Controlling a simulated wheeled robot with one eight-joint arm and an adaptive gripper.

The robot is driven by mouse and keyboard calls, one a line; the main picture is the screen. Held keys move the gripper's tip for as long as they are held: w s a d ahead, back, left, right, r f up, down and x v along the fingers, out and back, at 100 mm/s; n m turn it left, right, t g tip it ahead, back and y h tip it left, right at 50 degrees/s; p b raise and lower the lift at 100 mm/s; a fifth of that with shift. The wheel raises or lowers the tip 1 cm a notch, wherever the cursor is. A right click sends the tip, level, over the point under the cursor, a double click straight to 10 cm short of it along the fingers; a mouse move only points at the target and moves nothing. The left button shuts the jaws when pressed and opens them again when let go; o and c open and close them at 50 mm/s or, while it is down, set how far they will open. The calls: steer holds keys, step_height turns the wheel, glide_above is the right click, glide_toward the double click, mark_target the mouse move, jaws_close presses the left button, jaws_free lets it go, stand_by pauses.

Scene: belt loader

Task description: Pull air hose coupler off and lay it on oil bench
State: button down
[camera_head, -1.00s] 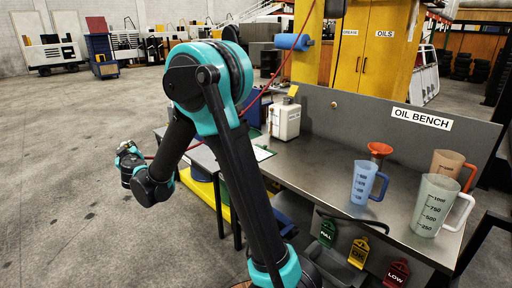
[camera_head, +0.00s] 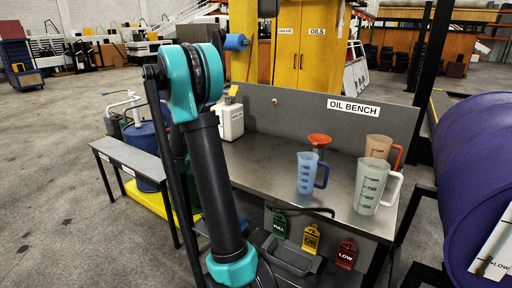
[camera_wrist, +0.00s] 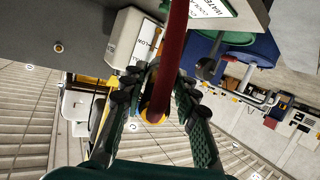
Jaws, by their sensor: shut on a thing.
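The red air hose (camera_wrist: 174,55) runs down through the wrist view to a yellow-orange fitting, seemingly the coupler (camera_wrist: 153,113). My gripper (camera_wrist: 152,92) is shut on the coupler, with a dark finger on each side of it. How the coupler sits in the fingers is partly hidden by the hose. In the head view my gripper is hidden behind my arm. The oil bench (camera_head: 262,165) is a grey metal table with an OIL BENCH sign on its back panel, to the right of my arm.
A blue jug (camera_head: 306,172), a red funnel (camera_head: 320,139), a clear jug (camera_head: 370,187) and an amber jug (camera_head: 379,147) stand on the bench's right half. A white canister (camera_head: 230,120) stands at its back left. The bench's middle is clear. A purple drum (camera_head: 475,170) is far right.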

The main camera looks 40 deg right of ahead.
steer(key=s+d+f+m+g+h, duration=0.1)
steer(key=s+d+m+g, duration=0.1)
steer(key=s+d, duration=0.45)
steer(key=s+d+f+m+g+h, duration=0.1)
steer(key=s+d+f+m+g, duration=0.15)
steer(key=d, duration=0.75)
steer(key=s+d+f+m+g+h, duration=0.1)
steer(key=s+d+m, duration=0.3)
steer(key=d, duration=0.5)
steer(key=shift+n, duration=0.65)
steer(key=shift+s+a+f, duration=0.1)
steer(key=shift+s+f, duration=0.05)
steer(key=shift+f, duration=0.9)
steer(key=shift+s+a+f, duration=0.1)
steer(key=shift+s+f, duration=0.05)
steer(key=shift+f, duration=0.9)
steer(key=shift+s+a+f, duration=0.1)
steer(key=shift+s+f, duration=0.05)
steer(key=shift+f, duration=0.9)
steer(key=shift+g, duration=0.25)
steer(key=c, duration=1.1)
jaws_free()
steer(key=v, duration=1.2)
steer(key=shift+d+r, duration=0.1)
steer(key=shift+d, duration=0.05)
